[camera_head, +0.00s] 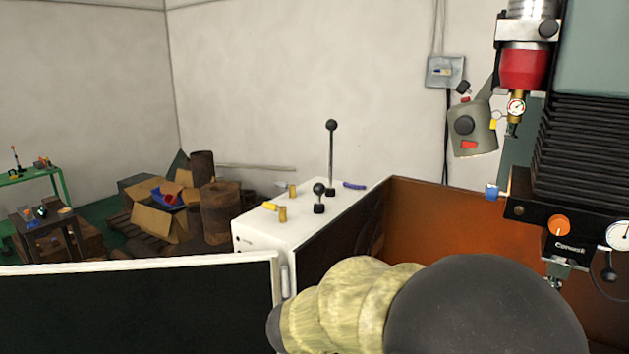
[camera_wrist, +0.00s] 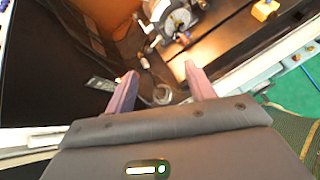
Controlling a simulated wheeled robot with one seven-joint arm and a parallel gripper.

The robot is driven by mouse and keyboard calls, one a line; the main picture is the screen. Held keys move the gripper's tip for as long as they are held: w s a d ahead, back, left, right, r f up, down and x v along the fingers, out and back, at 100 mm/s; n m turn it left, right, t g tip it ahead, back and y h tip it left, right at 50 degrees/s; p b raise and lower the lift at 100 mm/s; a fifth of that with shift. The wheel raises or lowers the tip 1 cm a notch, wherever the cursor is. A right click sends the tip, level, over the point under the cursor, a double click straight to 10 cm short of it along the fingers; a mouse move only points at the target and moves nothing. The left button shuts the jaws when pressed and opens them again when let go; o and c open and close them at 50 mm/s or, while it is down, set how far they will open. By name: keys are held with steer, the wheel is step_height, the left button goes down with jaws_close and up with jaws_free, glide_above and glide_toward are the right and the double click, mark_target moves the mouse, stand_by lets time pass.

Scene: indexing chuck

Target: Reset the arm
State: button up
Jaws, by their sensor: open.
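My gripper (camera_wrist: 160,88) shows in the wrist view with its two purple-brown fingers apart and nothing between them. It points into the machine enclosure toward the indexing chuck (camera_wrist: 176,20), a grey metal device at the top of that view. A gap lies between the fingertips and the chuck. In the head view my arm, pale yellow and dark grey, fills the lower middle, and my gripper is hidden there. The chuck is hidden in the head view too.
A white cabinet (camera_head: 262,238) with black-knobbed levers stands beside the orange-brown enclosure wall (camera_head: 440,225). The machine head (camera_head: 580,150) hangs at the right. A white-edged dark panel (camera_head: 130,300) crosses the front left. In the wrist view a yellow block (camera_wrist: 264,10) sits upper right.

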steer(key=s+d+f+m+g+y, duration=0.2)
steer(key=s+d+f+m+y, duration=0.1)
steer(key=m, duration=0.9)
steer(key=s+d+f+m+g+y, duration=0.3)
steer(key=s+f+m+y, duration=0.2)
steer(key=m, duration=0.7)
steer(key=s+f, duration=0.2)
steer(key=s, duration=0.2)
steer(key=shift+s+d+f, duration=0.15)
steer(key=shift+s+d, duration=0.05)
